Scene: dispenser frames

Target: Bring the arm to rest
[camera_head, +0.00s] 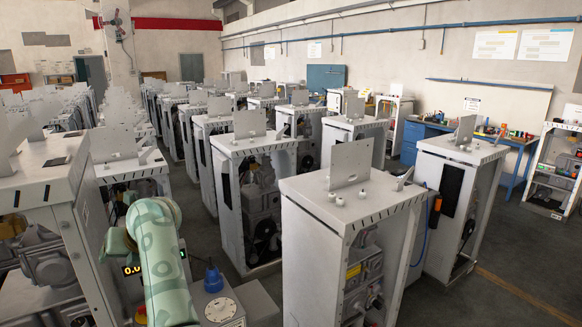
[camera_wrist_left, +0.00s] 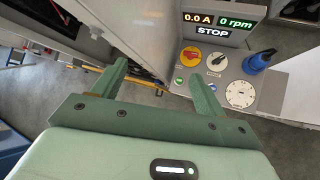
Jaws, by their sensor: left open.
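My left arm (camera_head: 162,262), pale green, comes up from the bottom left in the head view, bent beside a dispenser frame; its fingertips are hidden there. In the left wrist view my left gripper (camera_wrist_left: 160,71) is open, its two green fingers wide apart with nothing between them. Beyond the fingers is a control panel with a yellow and red knob (camera_wrist_left: 191,57), a black-and-white selector (camera_wrist_left: 216,60), a white dial (camera_wrist_left: 239,94) and a blue knob (camera_wrist_left: 258,61). Its display (camera_wrist_left: 219,24) reads 0.0 A, 0 rpm and STOP. My right gripper is not in view.
Grey dispenser frames stand in rows; a near one (camera_head: 345,205) is right of my arm and another (camera_head: 75,190) is left. The blue knob (camera_head: 213,278) and dial (camera_head: 220,309) are close to my arm. A blue workbench (camera_head: 412,140) stands behind. Floor shows at right.

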